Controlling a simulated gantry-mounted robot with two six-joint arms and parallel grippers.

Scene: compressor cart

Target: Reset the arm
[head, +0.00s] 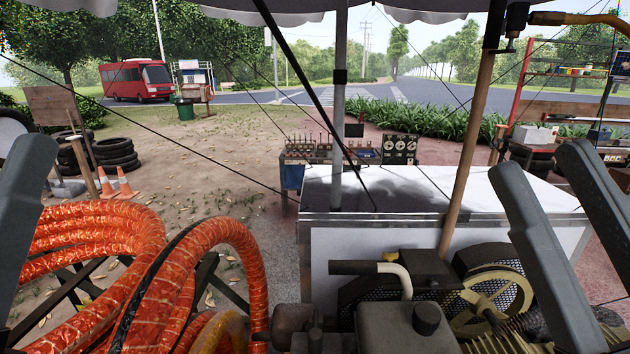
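My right gripper (541,162) is at the right side of the head view. Its two flat grey fingers point up and stand apart, with nothing seen between them. My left gripper (30,160) is at the left edge, where one grey finger shows, pointing up in front of the coiled orange hose (225,245). The rest of the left gripper is out of frame, so its opening is hidden.
A wooden pole (469,150) and a grey metal post (338,110) rise close in front. A black fitting on a hose (514,20) hangs at top right. A tool table (310,157), stacked tyres (115,153) and traffic cones (124,186) stand beyond. The dirt ground at centre left is clear.

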